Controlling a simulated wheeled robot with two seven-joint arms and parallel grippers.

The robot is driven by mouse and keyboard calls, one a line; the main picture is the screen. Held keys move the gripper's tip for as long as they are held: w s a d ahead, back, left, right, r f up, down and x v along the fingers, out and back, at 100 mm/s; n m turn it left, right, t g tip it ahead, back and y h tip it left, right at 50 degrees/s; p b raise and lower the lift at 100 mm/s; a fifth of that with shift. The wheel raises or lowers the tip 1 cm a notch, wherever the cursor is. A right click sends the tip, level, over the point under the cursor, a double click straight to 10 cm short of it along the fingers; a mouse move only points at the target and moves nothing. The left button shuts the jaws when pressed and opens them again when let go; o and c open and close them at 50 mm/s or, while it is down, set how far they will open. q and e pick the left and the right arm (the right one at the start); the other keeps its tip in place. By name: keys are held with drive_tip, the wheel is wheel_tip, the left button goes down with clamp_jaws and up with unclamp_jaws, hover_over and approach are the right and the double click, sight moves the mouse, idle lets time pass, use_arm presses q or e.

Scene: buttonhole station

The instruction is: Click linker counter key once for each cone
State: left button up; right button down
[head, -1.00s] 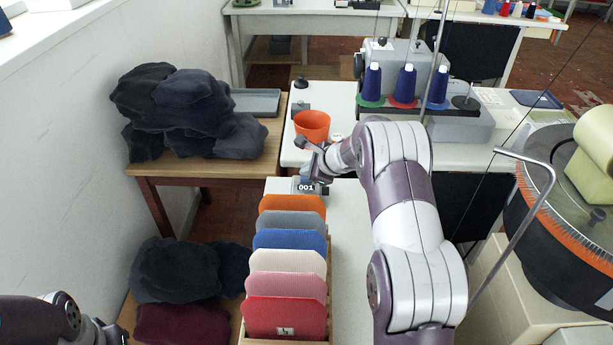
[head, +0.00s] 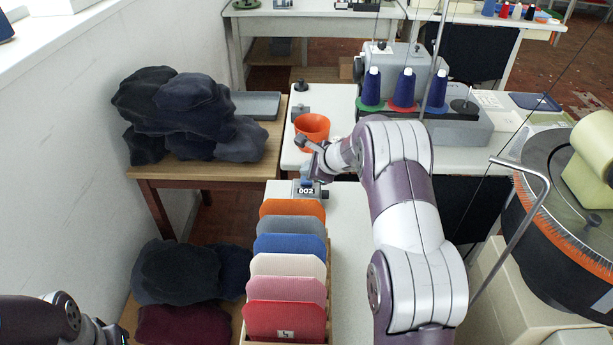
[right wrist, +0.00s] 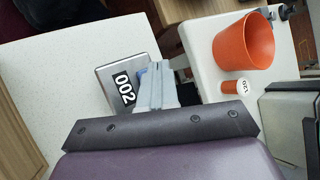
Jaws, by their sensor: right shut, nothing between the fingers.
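The linker counter (head: 308,194) sits at the far end of the white table and reads 002; it also shows in the right wrist view (right wrist: 123,88). My right gripper (head: 308,180) is shut and empty, its tips down at the counter. In the right wrist view the gripper (right wrist: 155,82) covers most of a blue part, apparently the key (right wrist: 141,77); whether it is pressed I cannot tell. Three dark blue cones stand on the grey machine: left (head: 372,87), middle (head: 405,89) and right (head: 437,90). My left gripper (head: 108,332) is partly in view at the bottom left.
An orange cup (head: 312,130) stands just beyond the counter, with a small orange-and-white item (right wrist: 237,87) beside it. A rack of coloured panels (head: 290,265) is in front of the counter. Dark cloth piles (head: 190,110) lie at left. A round orange-rimmed machine (head: 560,215) is at right.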

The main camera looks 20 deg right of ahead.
sight(309, 182)
drive_tip(key=shift+r+p, duration=2.05)
drive_tip(key=shift+r, duration=0.45)
idle(0.8)
drive_tip(key=shift+r, duration=0.2)
wheel_tip(309, 182, up, 3)
drive_tip(key=p, duration=0.9)
drive_tip(key=shift+r, duration=0.1)
